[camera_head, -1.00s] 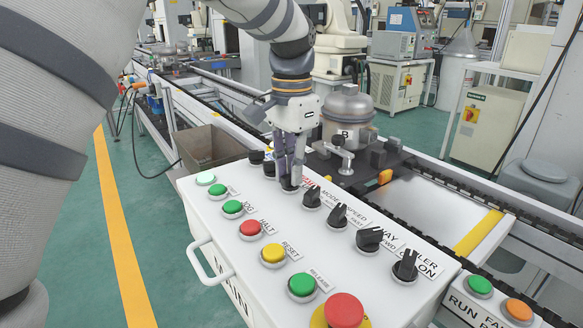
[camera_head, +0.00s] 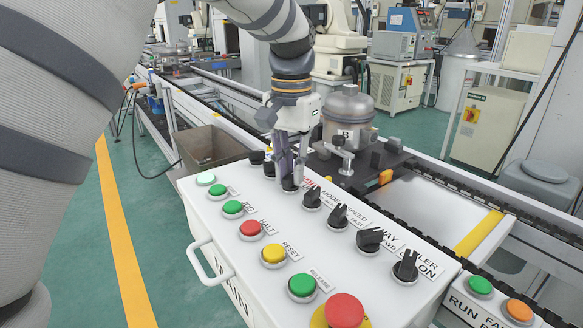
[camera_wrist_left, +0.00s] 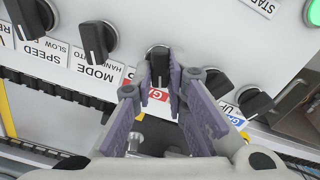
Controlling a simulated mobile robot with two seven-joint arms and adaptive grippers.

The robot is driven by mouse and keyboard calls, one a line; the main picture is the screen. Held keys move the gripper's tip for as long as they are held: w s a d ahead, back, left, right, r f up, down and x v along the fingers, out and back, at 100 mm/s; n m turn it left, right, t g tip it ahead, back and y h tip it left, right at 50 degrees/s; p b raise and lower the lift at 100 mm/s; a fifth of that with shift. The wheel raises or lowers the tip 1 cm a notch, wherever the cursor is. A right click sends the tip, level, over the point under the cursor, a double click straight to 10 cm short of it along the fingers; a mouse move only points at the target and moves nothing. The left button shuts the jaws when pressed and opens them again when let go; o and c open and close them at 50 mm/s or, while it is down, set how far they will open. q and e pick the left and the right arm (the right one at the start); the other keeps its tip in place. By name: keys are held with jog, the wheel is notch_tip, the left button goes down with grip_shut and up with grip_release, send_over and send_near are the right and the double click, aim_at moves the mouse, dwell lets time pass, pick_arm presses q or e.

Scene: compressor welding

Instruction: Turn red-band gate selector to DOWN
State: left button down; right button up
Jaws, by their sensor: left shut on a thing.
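The red-band gate selector (camera_wrist_left: 159,62) is a black knob on the white control panel (camera_head: 205,225). Its red label (camera_wrist_left: 158,95), partly hidden, shows beside it between the fingers in the left wrist view. My left gripper (camera_head: 288,178) points down over the panel and is shut on this knob, with purple finger pads on either side of it. The knob's bar lies roughly along the gap between the pads in the wrist view. The text of its positions is mostly hidden by the fingers. My right gripper does not show.
Close by are the MODE selector (camera_head: 312,198), the SPEED selector (camera_head: 337,215), and another black selector with a blue label (camera_wrist_left: 252,103). A row of coloured push buttons, including a red HALT button (camera_head: 250,229), runs along the panel's near side. A compressor (camera_head: 350,105) stands behind.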

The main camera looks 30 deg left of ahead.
aim_at(291, 174)
pick_arm(q)
jog(key=c, duration=1.6)
grip_release()
notch_tip(291, 174, up, 12)
